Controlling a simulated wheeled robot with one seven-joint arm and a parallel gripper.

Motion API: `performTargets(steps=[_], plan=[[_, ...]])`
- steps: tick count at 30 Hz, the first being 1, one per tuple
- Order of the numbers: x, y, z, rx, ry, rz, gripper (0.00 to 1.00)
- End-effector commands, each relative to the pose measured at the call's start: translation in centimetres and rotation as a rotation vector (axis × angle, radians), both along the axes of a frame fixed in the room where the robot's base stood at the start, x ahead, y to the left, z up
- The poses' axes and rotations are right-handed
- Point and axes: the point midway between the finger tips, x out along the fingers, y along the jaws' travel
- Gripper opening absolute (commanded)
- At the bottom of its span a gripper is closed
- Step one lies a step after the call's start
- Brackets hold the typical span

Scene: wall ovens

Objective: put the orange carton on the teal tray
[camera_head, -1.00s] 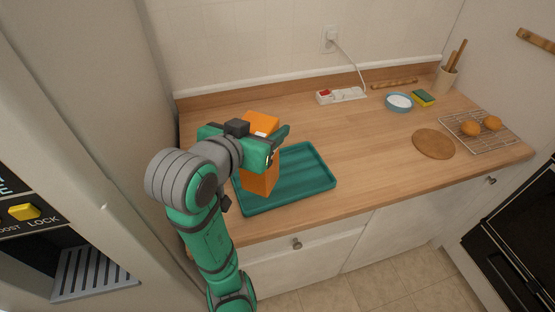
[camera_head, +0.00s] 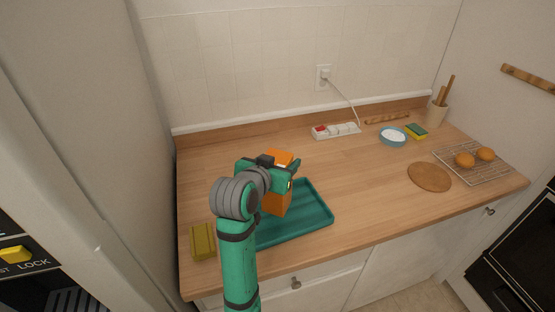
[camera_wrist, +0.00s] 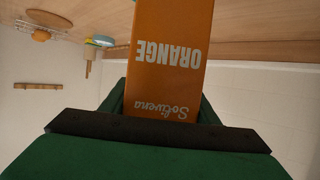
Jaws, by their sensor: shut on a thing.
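The orange carton (camera_head: 279,204) is upright in my gripper (camera_head: 283,176), which is shut on it around its upper part. In the head view the carton is over the teal tray (camera_head: 310,227); I cannot tell whether its bottom touches the tray. The tray lies on the wooden counter, its left part hidden behind my arm. In the wrist view the carton (camera_wrist: 172,55) fills the middle, its lettering upside down, between the green fingers.
A yellow-olive block (camera_head: 203,241) lies left of the tray. A power strip (camera_head: 336,130) is at the back. A blue bowl (camera_head: 393,137), a sponge (camera_head: 416,131), a round board (camera_head: 429,177) and a rack (camera_head: 470,163) are to the right. The counter's middle is clear.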

Motion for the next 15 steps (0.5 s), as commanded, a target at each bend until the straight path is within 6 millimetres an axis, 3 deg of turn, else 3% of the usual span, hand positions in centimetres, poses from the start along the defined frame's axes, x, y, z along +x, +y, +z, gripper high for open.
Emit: performTargets(steps=[5, 15], plan=[[0.4, -0.2, -0.4, 0.000, -0.004, -0.001, 0.00], [0.9, -0.4, -3.9, 0.000, -0.004, -0.001, 0.00]])
